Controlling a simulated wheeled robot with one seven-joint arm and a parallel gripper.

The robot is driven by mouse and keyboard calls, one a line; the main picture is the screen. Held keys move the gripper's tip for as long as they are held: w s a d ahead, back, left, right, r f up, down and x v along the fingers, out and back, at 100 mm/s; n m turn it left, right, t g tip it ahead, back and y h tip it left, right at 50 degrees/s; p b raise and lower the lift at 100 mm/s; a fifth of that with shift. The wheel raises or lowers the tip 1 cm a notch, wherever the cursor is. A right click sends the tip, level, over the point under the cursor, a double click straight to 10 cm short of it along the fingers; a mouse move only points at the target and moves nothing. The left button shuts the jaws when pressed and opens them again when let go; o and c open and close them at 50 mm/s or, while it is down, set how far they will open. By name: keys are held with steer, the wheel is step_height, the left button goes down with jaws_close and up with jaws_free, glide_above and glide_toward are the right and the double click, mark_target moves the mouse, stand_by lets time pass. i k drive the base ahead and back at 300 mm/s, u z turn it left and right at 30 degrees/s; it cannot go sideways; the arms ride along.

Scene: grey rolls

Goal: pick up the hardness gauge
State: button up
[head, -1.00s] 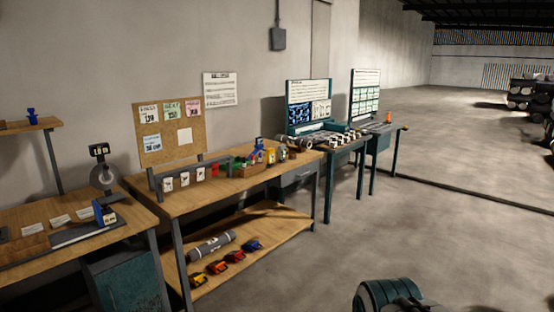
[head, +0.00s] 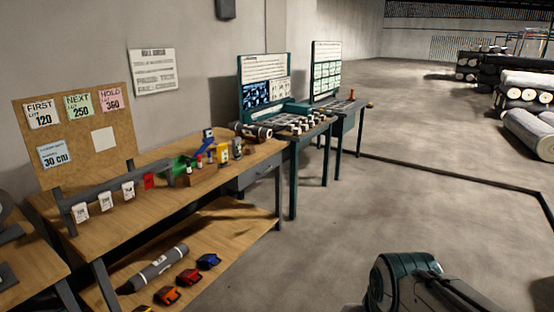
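I cannot tell for certain which thing is the hardness gauge. Several small items stand at the far right end of the near wooden workbench (head: 165,205). Among them are a blue upright item (head: 207,140), a yellow item (head: 222,153) and a green bin (head: 183,165). They are too small to make out in detail. A teal and dark part of my arm shows at the bottom right, well apart from the bench. My gripper is not in view.
The lower shelf holds a grey roll (head: 158,267) and several coloured items such as a blue one (head: 208,261). A teal bench (head: 293,160) with a display board stands beyond. Fabric rolls (head: 530,133) lie at the right. The floor (head: 400,195) between is clear.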

mark_target(237, 142)
steer(key=z, duration=0.1)
steer(key=i, duration=3.55)
steer(key=u, duration=0.7)
steer(key=i, duration=1.15)
steer(key=u, duration=0.25)
